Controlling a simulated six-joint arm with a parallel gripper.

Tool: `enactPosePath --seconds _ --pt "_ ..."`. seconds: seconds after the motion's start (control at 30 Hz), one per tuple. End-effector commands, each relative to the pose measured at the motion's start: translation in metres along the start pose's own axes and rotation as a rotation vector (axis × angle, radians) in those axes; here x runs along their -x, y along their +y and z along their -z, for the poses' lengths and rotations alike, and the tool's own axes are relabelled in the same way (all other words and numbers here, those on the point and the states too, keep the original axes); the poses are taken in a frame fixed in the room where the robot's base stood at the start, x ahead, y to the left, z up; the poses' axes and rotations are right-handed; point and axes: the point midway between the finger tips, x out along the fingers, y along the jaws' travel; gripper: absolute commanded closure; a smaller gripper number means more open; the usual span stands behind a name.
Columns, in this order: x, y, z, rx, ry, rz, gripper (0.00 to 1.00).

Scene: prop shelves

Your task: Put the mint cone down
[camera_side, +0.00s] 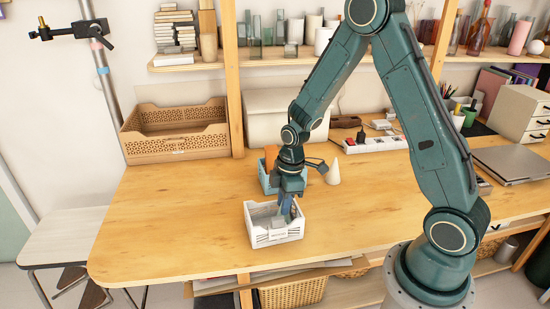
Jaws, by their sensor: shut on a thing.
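My gripper (287,208) points down into a white crate (277,240) on the wooden table. It is shut on the mint cone, which is mostly hidden by the fingers and the crate wall. I cannot tell whether the cone touches the crate floor. Grey, blocky shapes show inside the crate beside the fingers, too small to make out. A separate pale, whitish cone (333,173) stands upright on the table behind and to the right of my gripper.
A blue crate (267,183) with something orange stands right behind the white crate, partly hidden by my wrist. A tan basket (178,146) is at the back left. A power strip (375,144) and laptop (513,163) lie to the right. The table's left part is clear.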

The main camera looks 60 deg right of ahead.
Motion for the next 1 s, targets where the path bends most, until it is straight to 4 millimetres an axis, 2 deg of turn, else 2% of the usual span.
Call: enactPosePath --seconds 0.1,0.13,0.23,0.67,1.0 --pt "-0.002 0.000 0.000 0.000 0.000 0.001 1.00" --pt "-0.003 0.000 0.000 0.000 0.000 0.001 0.77" --pt "-0.002 0.000 0.000 0.000 0.000 0.000 0.58" --pt "0.000 0.000 0.000 0.000 0.001 -0.001 0.57" --pt "0.026 0.001 0.001 -0.001 0.002 -0.003 0.57"
